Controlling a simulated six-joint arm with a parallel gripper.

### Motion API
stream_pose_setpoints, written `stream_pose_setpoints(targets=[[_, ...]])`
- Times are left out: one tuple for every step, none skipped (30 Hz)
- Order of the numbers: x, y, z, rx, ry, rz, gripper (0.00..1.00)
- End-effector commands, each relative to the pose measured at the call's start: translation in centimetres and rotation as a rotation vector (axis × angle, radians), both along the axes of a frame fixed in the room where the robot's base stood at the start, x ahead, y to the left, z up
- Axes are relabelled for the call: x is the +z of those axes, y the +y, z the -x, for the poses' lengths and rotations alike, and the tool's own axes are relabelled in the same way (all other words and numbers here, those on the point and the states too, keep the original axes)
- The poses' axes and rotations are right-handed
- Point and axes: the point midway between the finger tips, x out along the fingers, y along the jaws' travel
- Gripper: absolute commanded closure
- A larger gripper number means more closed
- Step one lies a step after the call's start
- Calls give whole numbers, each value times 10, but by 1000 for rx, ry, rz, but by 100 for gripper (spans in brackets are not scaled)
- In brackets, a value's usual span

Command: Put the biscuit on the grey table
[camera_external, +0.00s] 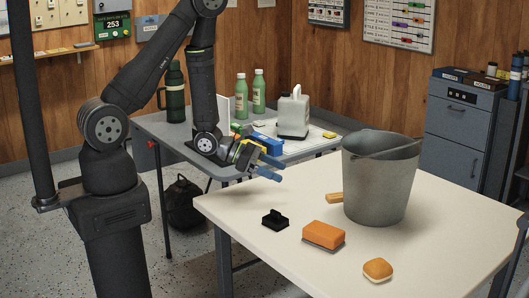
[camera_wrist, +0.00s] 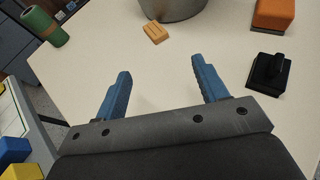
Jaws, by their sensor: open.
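A small tan rectangular piece (camera_external: 335,197), apparently the biscuit, lies on the cream table (camera_external: 240,205) beside the grey bucket (camera_external: 372,195). The bucket partly hides it in the external view. The wrist view shows the biscuit (camera_wrist: 155,32) whole, beyond the fingertips and close to the bucket's base. The grey table (camera_external: 160,125) stands behind, carrying several items. My gripper (camera_external: 275,168) is above the cream table's back left edge, beside the grey table. Its blue fingers are spread with nothing between them, as the wrist view shows too (camera_wrist: 160,72).
A flask (camera_external: 174,92), green bottles (camera_external: 258,92) and a white jug (camera_external: 293,115) crowd the grey table. Its front left is barer.

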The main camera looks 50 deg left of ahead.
Motion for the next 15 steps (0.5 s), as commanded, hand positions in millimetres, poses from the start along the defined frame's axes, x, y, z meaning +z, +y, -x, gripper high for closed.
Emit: stream_pose_setpoints(targets=[[-1,1,-2,14,0,3,34],[-2,0,-4,17,0,4,34],[-3,-2,-7,20,-1,4,34],[-4,-5,-10,21,-3,4,34],[-6,-8,-13,20,-3,5,34],[-10,-14,-18,17,-2,5,34],[-12,-18,-23,18,-2,5,34],[-15,-23,-27,17,-2,5,34],[-18,-29,-33,17,-2,5,34],[-21,-33,-37,17,-2,5,34],[-23,-38,-41,17,-2,5,34],[-27,-43,-47,17,-3,4,34],[-30,-48,-51,16,-1,4,34],[-32,-52,-56,17,-2,4,34],[-35,-57,-61,17,-2,5,34]])
